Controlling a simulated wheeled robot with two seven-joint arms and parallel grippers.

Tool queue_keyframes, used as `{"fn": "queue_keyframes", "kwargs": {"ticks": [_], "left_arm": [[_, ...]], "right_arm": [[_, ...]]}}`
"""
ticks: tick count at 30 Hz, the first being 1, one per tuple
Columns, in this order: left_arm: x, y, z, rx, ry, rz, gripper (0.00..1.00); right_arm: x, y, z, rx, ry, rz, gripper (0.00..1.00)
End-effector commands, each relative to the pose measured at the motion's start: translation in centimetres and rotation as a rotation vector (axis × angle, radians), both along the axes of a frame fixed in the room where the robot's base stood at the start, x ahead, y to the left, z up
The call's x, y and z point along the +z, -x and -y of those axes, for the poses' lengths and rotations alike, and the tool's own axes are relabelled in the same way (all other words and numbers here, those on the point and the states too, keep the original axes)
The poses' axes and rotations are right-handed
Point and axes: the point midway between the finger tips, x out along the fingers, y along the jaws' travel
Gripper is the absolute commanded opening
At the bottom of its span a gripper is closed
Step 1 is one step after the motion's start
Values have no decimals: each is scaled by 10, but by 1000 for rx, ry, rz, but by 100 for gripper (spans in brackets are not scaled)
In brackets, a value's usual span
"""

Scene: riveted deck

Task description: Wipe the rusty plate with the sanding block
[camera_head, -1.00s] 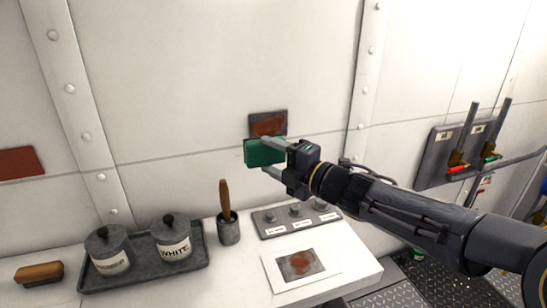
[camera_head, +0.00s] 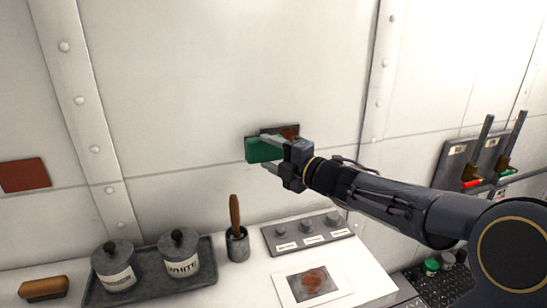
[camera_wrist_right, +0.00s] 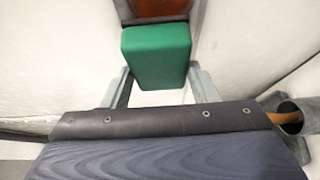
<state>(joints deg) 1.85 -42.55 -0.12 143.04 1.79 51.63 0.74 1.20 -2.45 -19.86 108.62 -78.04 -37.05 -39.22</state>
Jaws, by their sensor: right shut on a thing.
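The rusty plate (camera_head: 290,131) is a small dark square with a red-brown patch on the white wall. The green sanding block (camera_head: 262,149) covers most of it in the head view. My right gripper (camera_head: 279,156) is shut on the block and holds it at the plate. In the right wrist view the block (camera_wrist_right: 156,55) sits between the two fingers (camera_wrist_right: 157,88), with a strip of the rusty plate (camera_wrist_right: 158,9) beyond it. I cannot tell whether the block touches the plate. My left gripper is not in view.
Below is a white bench (camera_head: 250,289) with a tray (camera_head: 208,276) of two lidded pots, a brush in a cup (camera_head: 237,246), a knob panel (camera_head: 308,232) and a card with a rust-patch picture (camera_head: 312,284). A brown brush (camera_head: 43,288) lies left. Levers (camera_head: 482,160) stand right.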

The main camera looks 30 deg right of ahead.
Motion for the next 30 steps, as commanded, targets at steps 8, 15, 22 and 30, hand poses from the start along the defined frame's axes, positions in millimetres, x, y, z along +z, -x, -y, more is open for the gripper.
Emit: {"fn": "queue_keyframes", "kwargs": {"ticks": [8, 15, 22, 30], "left_arm": [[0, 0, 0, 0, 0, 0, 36], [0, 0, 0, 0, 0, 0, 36], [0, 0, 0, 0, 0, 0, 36], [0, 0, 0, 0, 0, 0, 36]], "right_arm": [[0, -1, 0, 0, 0, 1, 29], [0, -1, 0, 0, 0, 1, 29], [0, -4, 1, 0, 0, 0, 29], [0, -9, 2, 0, 0, 1, 29]]}}
